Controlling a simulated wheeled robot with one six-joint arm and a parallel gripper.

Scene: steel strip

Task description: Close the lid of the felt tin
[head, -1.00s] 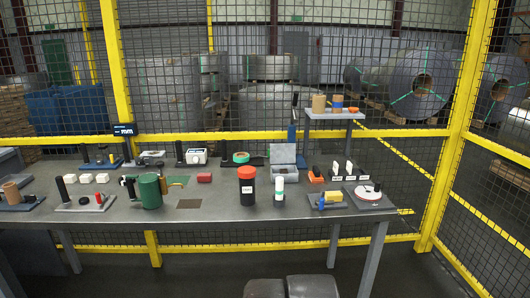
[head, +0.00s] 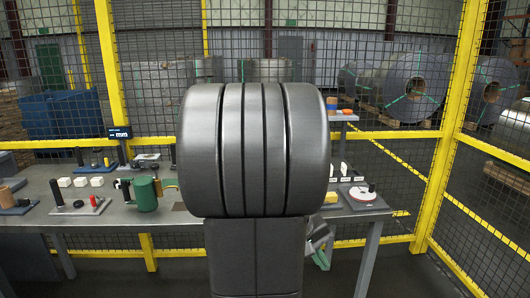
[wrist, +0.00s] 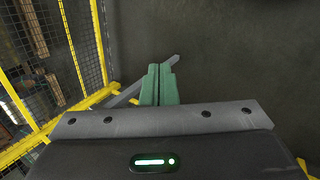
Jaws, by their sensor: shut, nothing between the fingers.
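The felt tin is not visible now. In the earlier head view a grey box with its lid raised stands at the table's right of middle, and my raised arm now covers that spot. My gripper (wrist: 159,84) shows in the wrist view with its two green fingers together and nothing between them, over dark floor. In the head view its green tips (head: 322,259) show low, right of my arm, below the tabletop level in the picture.
Yellow-framed mesh fencing (head: 440,150) stands behind and to the right. My arm hides the table's middle.

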